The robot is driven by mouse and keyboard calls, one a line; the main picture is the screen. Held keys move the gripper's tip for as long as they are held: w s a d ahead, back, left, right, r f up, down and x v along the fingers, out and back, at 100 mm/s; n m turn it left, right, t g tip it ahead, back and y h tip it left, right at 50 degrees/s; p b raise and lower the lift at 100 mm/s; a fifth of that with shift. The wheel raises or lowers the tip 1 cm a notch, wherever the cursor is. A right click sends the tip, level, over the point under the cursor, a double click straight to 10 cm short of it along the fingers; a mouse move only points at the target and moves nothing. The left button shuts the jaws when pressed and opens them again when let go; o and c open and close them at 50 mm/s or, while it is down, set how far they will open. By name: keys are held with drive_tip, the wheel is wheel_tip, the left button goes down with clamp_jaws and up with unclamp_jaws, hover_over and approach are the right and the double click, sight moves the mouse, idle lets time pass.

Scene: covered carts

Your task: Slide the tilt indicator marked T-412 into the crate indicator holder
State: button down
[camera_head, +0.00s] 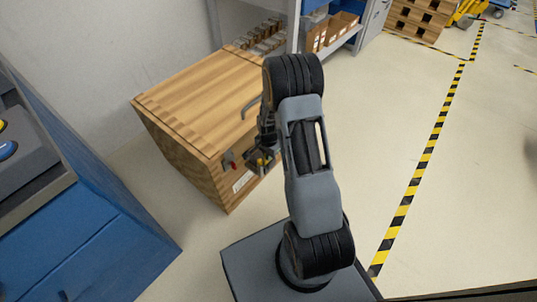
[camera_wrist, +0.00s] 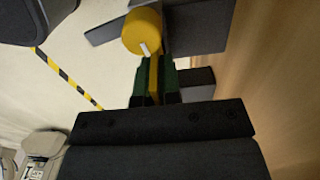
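In the wrist view a yellow piece with a round head (camera_wrist: 142,30) and a small white mark sits at the tips of my gripper (camera_wrist: 158,75). Its narrow yellow stem lies between the two dark green fingers, which look shut on it. I take it for the tilt indicator; no T-412 marking is readable. In the head view my gripper (camera_head: 262,162) is close to the front face of the wooden crate (camera_head: 198,100), with a bit of yellow showing. A small dark and red fitting (camera_head: 229,161) is on that face, left of my gripper. I cannot tell whether it is the holder.
Dark grey plates (camera_wrist: 205,25) lie beside the yellow head in the wrist view; the crate's wood fills the right side. A blue cabinet (camera_head: 90,245) stands at left. A shelf with boxes (camera_head: 330,32) is behind the crate. The floor at right is clear, with striped tape (camera_head: 425,160).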

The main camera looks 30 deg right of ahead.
drive_tip(key=shift+f+b, duration=1.35)
drive_tip(key=shift+f, duration=0.6)
drive_tip(key=c, duration=1.2)
unclamp_jaws()
drive_tip(key=shift+c, duration=0.2)
drive_tip(key=shift+r, duration=0.1)
wheel_tip(320, 180, up, 14)
drive_tip(key=p, duration=0.5)
drive_tip(key=shift+p, duration=0.3)
